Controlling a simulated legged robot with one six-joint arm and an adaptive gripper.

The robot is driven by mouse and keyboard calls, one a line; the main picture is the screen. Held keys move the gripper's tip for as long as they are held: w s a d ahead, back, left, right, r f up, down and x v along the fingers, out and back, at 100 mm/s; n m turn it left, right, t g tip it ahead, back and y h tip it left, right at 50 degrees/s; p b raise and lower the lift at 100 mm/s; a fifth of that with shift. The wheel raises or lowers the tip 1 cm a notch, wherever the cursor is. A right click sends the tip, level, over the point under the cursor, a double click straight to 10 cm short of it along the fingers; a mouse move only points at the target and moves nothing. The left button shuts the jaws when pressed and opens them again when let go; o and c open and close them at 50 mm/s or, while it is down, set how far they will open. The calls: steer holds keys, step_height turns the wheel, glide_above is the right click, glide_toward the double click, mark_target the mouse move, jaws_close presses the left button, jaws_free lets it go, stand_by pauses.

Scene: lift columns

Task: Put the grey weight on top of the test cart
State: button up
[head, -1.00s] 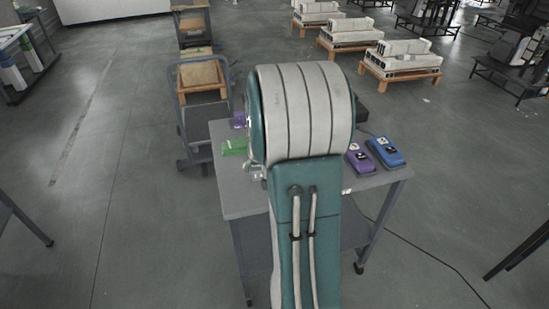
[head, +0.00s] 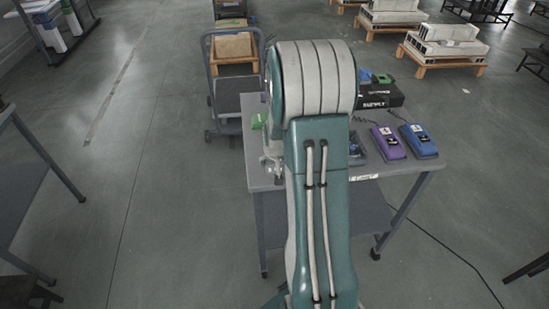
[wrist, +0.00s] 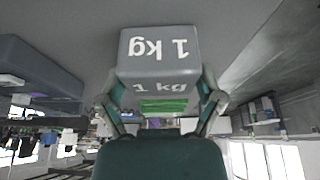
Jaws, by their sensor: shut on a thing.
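The weight is hidden behind my arm in the head view. The test cart (head: 265,176) is a grey wheeled table, partly covered by my arm. A grey surface lies around the weight in the wrist view; I cannot tell whether the weight touches it.
A purple device (head: 388,142) and a blue device (head: 418,140) lie on the cart's right side. A black box (head: 382,96) stands behind them. A green object (head: 259,121) is at the cart's left edge. A trolley (head: 226,102) stands behind.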

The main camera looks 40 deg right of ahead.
steer(key=o, duration=1.1)
steer(key=shift+c, duration=0.2)
steer(key=s+a+r+n, duration=0.1)
steer(key=s+a+r, duration=0.3)
steer(key=r, duration=0.5)
steer(key=s+a+r+n, duration=0.1)
steer(key=a+r, duration=0.5)
steer(key=r, duration=0.2)
steer(key=s+a+r+n+t+y, duration=0.1)
steer(key=s+a+r+n, duration=0.1)
steer(key=s+a, duration=0.5)
steer(key=s+a+r+n+y, duration=0.1)
steer(key=s+a+r+n, duration=0.1)
steer(key=s+a+r, duration=0.3)
steer(key=s+a, duration=0.2)
steer(key=a, duration=0.2)
steer(key=shift+s+a+r+t, duration=0.2)
steer(key=shift+s+r+t, duration=0.1)
steer(key=shift+s+t, duration=0.1)
steer(key=shift+w, duration=0.1)
